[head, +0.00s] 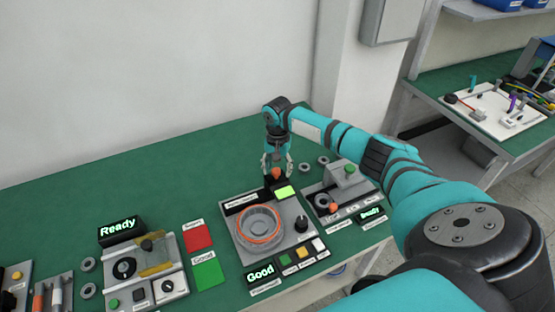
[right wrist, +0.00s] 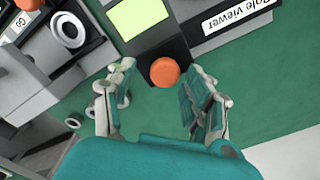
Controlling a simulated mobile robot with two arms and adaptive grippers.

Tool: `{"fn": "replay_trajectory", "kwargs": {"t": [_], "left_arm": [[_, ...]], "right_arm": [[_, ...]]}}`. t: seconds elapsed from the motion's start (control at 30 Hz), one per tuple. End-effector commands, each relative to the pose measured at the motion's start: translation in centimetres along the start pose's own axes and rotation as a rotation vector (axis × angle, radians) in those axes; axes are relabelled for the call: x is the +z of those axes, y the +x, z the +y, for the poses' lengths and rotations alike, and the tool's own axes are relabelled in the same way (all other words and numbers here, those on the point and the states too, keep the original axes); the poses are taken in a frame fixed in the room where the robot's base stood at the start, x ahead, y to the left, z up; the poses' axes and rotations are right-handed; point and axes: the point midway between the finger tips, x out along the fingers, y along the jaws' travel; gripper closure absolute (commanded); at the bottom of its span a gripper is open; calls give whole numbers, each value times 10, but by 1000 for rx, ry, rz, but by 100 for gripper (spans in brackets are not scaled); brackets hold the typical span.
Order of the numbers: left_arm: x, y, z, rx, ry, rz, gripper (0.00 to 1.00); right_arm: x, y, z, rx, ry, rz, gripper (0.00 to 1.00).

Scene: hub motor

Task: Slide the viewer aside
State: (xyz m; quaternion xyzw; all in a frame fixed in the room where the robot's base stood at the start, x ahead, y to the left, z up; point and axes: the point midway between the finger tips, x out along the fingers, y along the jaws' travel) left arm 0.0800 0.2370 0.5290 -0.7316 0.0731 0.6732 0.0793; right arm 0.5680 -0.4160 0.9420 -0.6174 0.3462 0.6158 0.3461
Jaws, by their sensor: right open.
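The pole viewer is a black block (head: 279,184) with a lit yellow-green screen (head: 285,192) and an orange knob (head: 276,173). It sits at the back of a grey station (head: 281,238), behind a round grey stator with an orange ring (head: 259,225). In the right wrist view the orange knob (right wrist: 165,72) shows between the fingertips, beside the "Pole viewer" label (right wrist: 232,14). My right gripper (head: 277,163) is open, its fingers apart on either side of the knob; I cannot tell whether they touch it. My left gripper is not in view.
A second station with an orange knob (head: 333,208) and grey block (head: 344,173) stands close right. Loose grey rings (head: 305,168) lie nearby. Red (head: 198,237) and green (head: 207,274) pads and a "Ready" station (head: 146,262) are left. The green table (head: 150,180) is clear behind.

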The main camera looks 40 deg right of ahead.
Motion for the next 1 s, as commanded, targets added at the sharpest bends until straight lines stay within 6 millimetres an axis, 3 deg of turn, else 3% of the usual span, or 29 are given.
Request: {"fn": "replay_trajectory", "kwargs": {"t": [0.13,0.27,0.7,1.0], "left_arm": [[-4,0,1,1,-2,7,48],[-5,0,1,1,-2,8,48],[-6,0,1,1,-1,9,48],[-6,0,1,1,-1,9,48]], "right_arm": [[1,-2,0,0,-1,-1,47],[0,-17,0,-1,-2,-1,47],[-1,-104,0,-2,-1,1,47],[-1,-120,1,-1,1,0,47]]}}
